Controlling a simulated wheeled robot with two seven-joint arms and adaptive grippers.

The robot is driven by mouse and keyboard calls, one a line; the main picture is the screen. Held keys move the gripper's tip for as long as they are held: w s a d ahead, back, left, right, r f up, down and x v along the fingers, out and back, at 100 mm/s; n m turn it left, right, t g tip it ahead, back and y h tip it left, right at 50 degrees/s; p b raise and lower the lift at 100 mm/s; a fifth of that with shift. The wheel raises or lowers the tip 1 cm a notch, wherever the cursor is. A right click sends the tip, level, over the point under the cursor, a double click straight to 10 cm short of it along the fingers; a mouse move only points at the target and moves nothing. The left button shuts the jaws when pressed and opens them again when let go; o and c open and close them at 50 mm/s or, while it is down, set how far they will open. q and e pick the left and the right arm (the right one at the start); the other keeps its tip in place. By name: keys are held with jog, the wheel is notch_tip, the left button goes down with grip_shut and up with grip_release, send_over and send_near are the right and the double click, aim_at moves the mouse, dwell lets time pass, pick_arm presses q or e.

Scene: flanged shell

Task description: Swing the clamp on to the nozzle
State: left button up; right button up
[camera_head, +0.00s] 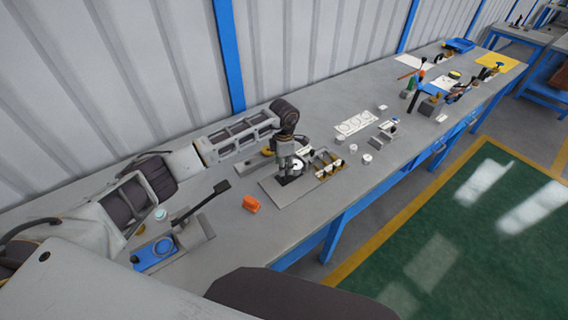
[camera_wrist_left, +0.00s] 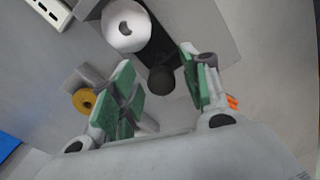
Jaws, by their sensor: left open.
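My left gripper (camera_head: 289,174) reaches down over a grey plate (camera_head: 270,190) in the head view. In the left wrist view its two green-padded fingers (camera_wrist_left: 160,62) stand apart, open. A dark bar with a rounded knob (camera_wrist_left: 161,80), which looks like the clamp, lies between and beyond the fingers. I cannot tell whether they touch it. A white round part with a crescent-shaped opening (camera_wrist_left: 125,28), probably the nozzle on the shell, sits beside the dark bar. In the head view a white disc (camera_head: 298,165) shows beside the gripper, which partly hides the fixture. My right gripper is not in view.
A blue fixture with a black lever (camera_head: 155,252) is at the near left. The bench's front edge is close by.

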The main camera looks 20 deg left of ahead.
pick_arm(q)
jog(key=shift+f, duration=0.2)
jog(key=c, duration=1)
